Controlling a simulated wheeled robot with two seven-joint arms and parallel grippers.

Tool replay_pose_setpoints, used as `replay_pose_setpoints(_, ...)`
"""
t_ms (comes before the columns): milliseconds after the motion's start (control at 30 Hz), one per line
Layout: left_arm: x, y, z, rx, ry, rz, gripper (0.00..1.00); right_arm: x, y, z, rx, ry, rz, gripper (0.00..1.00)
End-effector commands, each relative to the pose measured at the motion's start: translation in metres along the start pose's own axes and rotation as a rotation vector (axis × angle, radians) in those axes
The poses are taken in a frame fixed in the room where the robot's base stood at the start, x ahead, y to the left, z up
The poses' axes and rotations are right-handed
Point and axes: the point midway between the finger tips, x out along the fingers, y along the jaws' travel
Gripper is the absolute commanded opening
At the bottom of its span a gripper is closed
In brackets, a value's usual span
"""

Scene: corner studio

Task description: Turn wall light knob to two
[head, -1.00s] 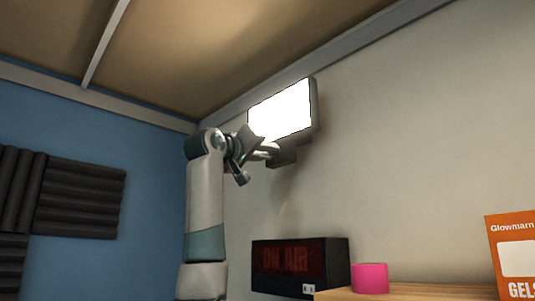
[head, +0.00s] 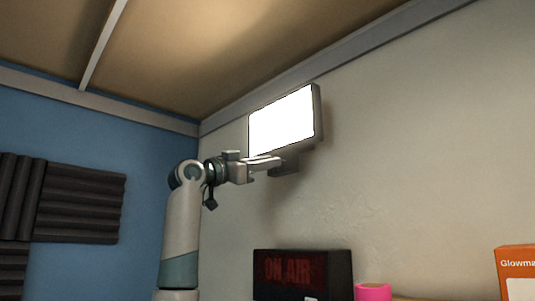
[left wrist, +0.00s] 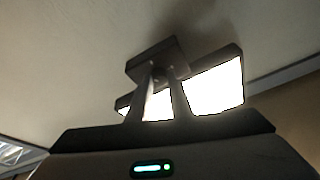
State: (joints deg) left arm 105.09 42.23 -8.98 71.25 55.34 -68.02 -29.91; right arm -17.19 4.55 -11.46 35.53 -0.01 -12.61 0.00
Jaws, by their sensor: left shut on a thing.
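The wall light (head: 282,122) is a bright, lit white panel in a grey frame, high on the pale wall. A small dark box (head: 289,167) sits under it; this box (left wrist: 158,58) also shows in the left wrist view, with the panel (left wrist: 215,88) behind. My left gripper (head: 276,162) reaches in from the left, its fingertips against the box. In the left wrist view its two fingers (left wrist: 160,84) close in on a small knob (left wrist: 158,73) on the box face. The knob is mostly hidden by the fingertips, and its setting cannot be read. My right gripper is out of view.
Below, a dark ON AIR sign (head: 300,275) is by the wall, with a pink cylinder (head: 373,291) and an orange box (head: 518,272) to its right. Dark foam panels (head: 75,203) hang on the blue wall. The space around the arm is open.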

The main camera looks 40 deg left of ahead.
Motion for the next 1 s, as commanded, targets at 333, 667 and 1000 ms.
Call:
replay_pose_setpoints(333, 0.003, -0.004, -0.001, 0.297, 0.005, 0.106, 0.00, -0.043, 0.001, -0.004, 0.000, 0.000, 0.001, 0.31)
replay_pose_setpoints(667, 0.002, -0.004, 0.001, 0.472, 0.015, 0.166, 0.00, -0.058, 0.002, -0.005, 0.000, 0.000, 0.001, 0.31)
replay_pose_setpoints(1000, 0.001, -0.003, 0.002, 0.511, 0.018, 0.180, 0.00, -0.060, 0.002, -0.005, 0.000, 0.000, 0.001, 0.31)
